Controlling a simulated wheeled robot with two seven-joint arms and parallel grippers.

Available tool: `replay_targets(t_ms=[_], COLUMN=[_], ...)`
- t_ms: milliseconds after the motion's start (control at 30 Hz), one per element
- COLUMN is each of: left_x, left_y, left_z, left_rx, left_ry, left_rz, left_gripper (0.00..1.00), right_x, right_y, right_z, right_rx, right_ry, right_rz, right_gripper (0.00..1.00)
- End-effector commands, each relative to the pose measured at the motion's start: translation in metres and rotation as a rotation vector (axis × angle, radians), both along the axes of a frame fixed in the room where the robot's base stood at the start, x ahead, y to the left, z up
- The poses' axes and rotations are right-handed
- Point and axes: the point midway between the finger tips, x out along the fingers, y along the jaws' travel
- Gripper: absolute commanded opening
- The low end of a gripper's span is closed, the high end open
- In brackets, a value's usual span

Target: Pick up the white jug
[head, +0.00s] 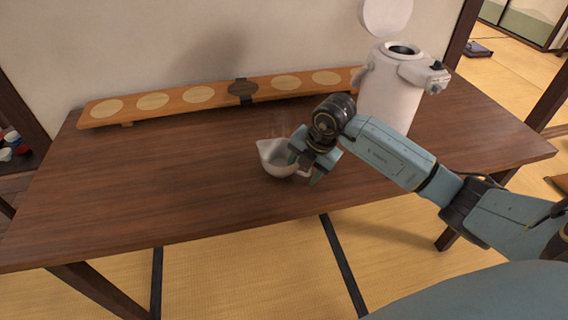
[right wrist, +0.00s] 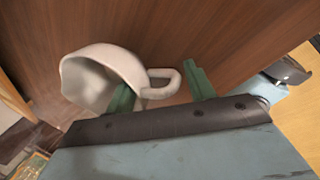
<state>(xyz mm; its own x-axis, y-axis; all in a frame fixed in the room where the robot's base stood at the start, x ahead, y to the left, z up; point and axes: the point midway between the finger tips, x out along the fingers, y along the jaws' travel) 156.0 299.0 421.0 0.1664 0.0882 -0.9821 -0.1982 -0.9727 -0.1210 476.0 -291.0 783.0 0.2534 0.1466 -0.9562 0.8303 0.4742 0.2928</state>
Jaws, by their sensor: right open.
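The white jug (head: 274,158) stands upright on the brown wooden table (head: 180,180), near its front edge, with its spout to the left in the head view. Faint steam seems to rise above it. My right gripper (head: 306,172) is at the jug's right side, over its handle. In the right wrist view, the jug (right wrist: 110,72) is at left, and its handle reaches between the two open green fingers (right wrist: 162,90). One finger overlaps the jug's body beside the handle; the other is beyond the handle's outer end. I cannot tell whether either finger touches it. My left gripper is not in view.
A long wooden board (head: 205,97) with pale round spots and a dark middle band lies along the back of the table. A white dispenser (head: 385,95) with its lid up stands at the back right, behind my right arm. The table's left half is clear.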

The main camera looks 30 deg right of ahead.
Motion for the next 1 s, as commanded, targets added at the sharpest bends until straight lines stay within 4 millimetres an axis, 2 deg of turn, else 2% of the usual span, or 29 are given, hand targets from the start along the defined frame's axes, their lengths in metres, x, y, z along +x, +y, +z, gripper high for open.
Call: replay_targets(t_ms=[67, 433, 767, 1000], left_x=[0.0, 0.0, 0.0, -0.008], left_y=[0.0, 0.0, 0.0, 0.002], left_z=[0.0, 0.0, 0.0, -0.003], left_rx=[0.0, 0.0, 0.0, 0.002], left_ry=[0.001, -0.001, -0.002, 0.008], left_rz=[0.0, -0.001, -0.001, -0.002], left_gripper=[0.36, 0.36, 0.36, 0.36], right_x=[0.0, 0.0, 0.001, 0.001], right_y=[0.0, 0.0, 0.0, 0.0], right_z=[0.0, 0.001, 0.003, 0.015], right_rx=[0.0, 0.0, 0.001, 0.001], right_ry=[0.0, 0.0, -0.003, -0.004], right_rz=[0.0, 0.0, 0.0, 0.001], right_gripper=[0.54, 0.07, 0.06, 0.06])
